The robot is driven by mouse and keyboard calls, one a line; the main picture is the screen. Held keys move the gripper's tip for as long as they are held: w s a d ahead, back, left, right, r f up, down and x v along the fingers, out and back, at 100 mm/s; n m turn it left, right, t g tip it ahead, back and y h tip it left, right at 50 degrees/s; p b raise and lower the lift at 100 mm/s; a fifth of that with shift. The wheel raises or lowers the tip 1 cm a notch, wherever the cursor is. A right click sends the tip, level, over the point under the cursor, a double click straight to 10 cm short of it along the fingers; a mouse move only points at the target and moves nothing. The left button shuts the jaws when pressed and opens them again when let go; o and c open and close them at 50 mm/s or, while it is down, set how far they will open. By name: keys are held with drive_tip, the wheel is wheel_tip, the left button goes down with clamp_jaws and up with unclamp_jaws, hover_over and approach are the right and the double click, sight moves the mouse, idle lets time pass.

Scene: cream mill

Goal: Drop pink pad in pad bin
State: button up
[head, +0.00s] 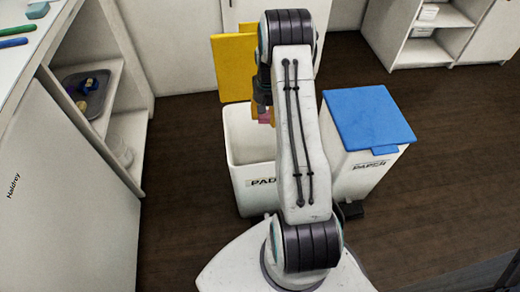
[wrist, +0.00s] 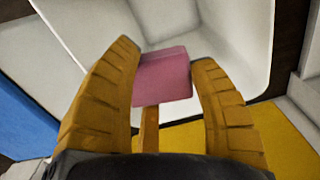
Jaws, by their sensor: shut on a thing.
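The pink pad (wrist: 163,76) is held between the two yellow fingers of my gripper (wrist: 165,85) in the wrist view. In the head view only a small pink bit of the pad (head: 265,117) shows beside my arm, and my gripper (head: 262,108) is mostly hidden by the arm. The white pad bin (head: 245,183), with letters "PAD" on its front, stands below with its yellow lid (head: 233,68) raised. The pad appears over the bin's opening. The white inside of the bin (wrist: 235,30) shows behind the pad in the wrist view.
A white paper bin (head: 365,177) with a shut blue lid (head: 367,117) stands right of the pad bin. A counter with open shelves (head: 125,130) is at the left, holding a dark tray (head: 92,98). Dark floor is clear at the right.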

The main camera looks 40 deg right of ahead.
drive_tip(key=shift+f+b, duration=1.8)
drive_tip(key=shift+f, duration=1.05)
drive_tip(key=o, duration=1.3)
drive_tip(key=shift+c, duration=0.2)
wheel_tip(320, 180, up, 12)
drive_tip(key=shift+r, duration=0.1)
